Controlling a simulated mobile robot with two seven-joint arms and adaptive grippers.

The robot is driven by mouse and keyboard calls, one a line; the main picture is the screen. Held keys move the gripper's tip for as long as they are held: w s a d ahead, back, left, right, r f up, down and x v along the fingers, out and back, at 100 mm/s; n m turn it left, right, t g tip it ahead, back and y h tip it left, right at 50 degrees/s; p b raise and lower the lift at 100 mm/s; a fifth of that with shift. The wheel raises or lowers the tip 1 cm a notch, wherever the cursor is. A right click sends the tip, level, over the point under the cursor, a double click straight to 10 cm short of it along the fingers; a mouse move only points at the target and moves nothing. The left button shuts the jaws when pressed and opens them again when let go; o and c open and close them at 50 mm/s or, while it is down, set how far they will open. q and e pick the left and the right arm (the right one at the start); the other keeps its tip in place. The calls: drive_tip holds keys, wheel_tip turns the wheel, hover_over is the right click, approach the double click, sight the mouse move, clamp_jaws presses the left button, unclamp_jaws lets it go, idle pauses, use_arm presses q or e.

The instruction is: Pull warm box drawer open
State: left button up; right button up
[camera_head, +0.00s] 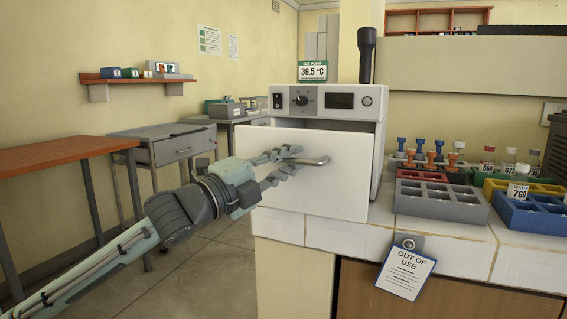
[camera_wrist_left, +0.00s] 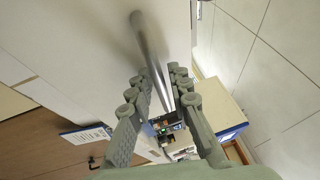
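The warm box (camera_head: 325,100) is a white unit with a knob and dark display, standing on a tiled counter. Its white drawer front (camera_head: 345,185) stands forward of the body, with a dark gap showing behind its top edge, so the drawer is partly out. A metal bar handle (camera_head: 315,161) is on the front. My left gripper (camera_head: 288,161) reaches in from the left with its fingers on either side of the handle. In the left wrist view the bar (camera_wrist_left: 150,55) runs between the fingers (camera_wrist_left: 160,85), close to both. Exact contact is hard to see. My right gripper is not in view.
An out-of-use notice (camera_head: 405,273) hangs at the counter front. The floor (camera_head: 215,270) at left is clear.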

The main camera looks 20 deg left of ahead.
use_arm(q)
drive_tip(key=v, duration=1.2)
idle(0.7)
